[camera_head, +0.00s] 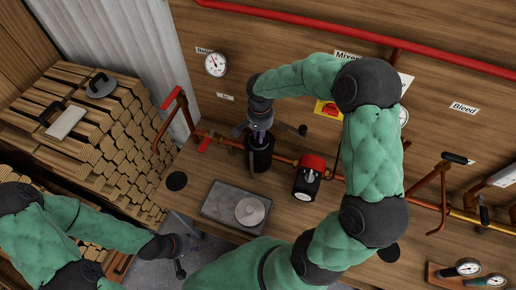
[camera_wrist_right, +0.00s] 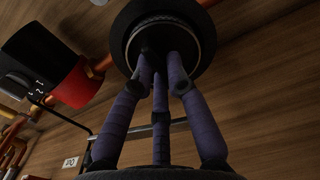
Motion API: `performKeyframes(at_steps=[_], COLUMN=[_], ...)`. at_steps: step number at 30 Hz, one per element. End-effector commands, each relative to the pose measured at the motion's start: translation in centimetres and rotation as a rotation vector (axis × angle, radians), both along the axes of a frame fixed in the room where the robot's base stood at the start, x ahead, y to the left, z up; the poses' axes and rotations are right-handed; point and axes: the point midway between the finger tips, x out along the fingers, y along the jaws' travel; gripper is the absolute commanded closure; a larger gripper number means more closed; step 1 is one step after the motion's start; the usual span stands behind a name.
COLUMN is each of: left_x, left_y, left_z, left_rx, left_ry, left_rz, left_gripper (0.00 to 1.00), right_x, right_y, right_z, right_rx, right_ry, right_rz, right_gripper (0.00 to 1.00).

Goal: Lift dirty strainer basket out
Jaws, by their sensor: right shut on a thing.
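The black strainer housing (camera_head: 261,160) sits on the copper pipe along the wooden wall, and its open round mouth (camera_wrist_right: 205,38) faces the right wrist view. My right gripper (camera_head: 261,136) is over this mouth. In the right wrist view the fingers of my right gripper (camera_wrist_right: 161,62) reach into the dark opening and are closed together. The strainer basket they hold is hidden in the dark of the housing and behind the fingers. My left gripper (camera_head: 181,264) hangs low at the left, away from the housing; its finger opening is too small to judge.
A grey tray (camera_head: 215,205) with a round metal lid (camera_head: 250,211) lies below the housing. A red-and-black pump (camera_head: 309,177) sits close to its right. A red-handled lever (camera_head: 172,98) and stacked firewood (camera_head: 125,135) are at left. A gauge (camera_head: 215,64) is above.

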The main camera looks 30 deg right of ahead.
Motion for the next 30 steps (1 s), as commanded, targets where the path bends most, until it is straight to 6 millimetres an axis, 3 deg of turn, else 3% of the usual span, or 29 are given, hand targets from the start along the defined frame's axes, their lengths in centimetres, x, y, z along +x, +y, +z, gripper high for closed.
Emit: performKeyframes(at_steps=[30], left_x=[0.0], left_y=[0.0], left_z=[2.3], left_rx=[0.000], left_ry=[0.000], left_rz=[0.000], left_gripper=[0.60], right_x=[0.0], right_y=[0.0], right_z=[3.6], right_rx=[0.000], right_ry=[-0.001], right_rz=[0.001], right_gripper=[1.00])
